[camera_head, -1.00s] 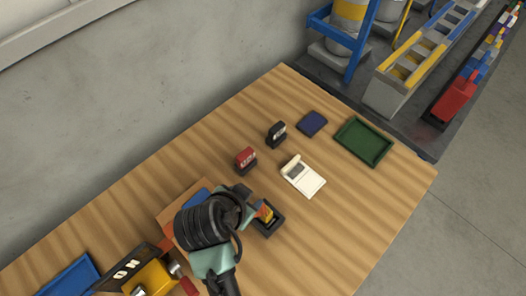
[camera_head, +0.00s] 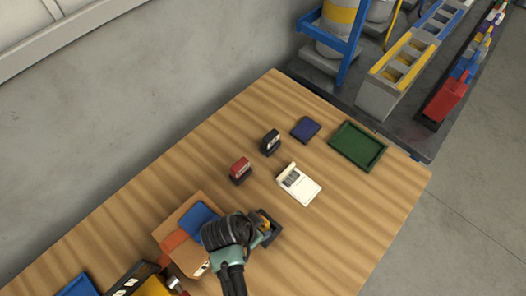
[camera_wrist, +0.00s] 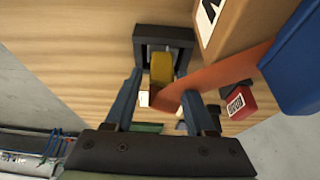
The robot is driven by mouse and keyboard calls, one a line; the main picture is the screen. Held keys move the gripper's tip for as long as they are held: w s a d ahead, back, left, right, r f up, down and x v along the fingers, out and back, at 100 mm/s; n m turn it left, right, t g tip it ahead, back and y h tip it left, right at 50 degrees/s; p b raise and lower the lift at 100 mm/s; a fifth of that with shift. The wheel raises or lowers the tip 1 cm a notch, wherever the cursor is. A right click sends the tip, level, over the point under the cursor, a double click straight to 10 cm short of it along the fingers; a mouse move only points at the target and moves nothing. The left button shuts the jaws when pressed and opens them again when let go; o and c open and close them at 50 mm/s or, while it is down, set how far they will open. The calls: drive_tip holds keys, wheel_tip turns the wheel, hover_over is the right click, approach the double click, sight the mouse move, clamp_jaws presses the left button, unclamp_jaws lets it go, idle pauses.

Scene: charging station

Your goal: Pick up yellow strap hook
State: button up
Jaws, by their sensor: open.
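The yellow strap hook (camera_wrist: 161,70) stands in a square black holder (camera_wrist: 143,38) on the wooden table. In the head view, the holder (camera_head: 275,239) shows just right of my gripper, with a little of the yellow hook (camera_head: 262,221) visible. My gripper (camera_wrist: 161,85) is open. In the wrist view, its two blue-grey fingers lie on either side of the hook's near part, with gaps visible. An orange strip (camera_wrist: 225,77) crosses in front of the hook's lower right. I cannot tell whether it is joined to the hook. My wrist hides part of the holder in the head view.
A cardboard box (camera_head: 186,263) with a blue piece (camera_head: 197,219) and an orange piece (camera_head: 175,240) sits close left of my gripper. A red stamp (camera_head: 240,170), black stamp (camera_head: 270,142), white pad (camera_head: 299,185) and green tray (camera_head: 358,147) stand farther back. The table's right side is clear.

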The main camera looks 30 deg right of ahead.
drive_tip(key=shift+w+d+x, duration=0.1)
drive_tip(key=shift+d+x, duration=0.05)
drive_tip(key=shift+x, duration=0.8)
drive_tip(key=shift+w+d+x, duration=0.1)
drive_tip(key=shift+x, duration=0.85)
drive_tip(key=shift+r, duration=0.1)
clamp_jaws()
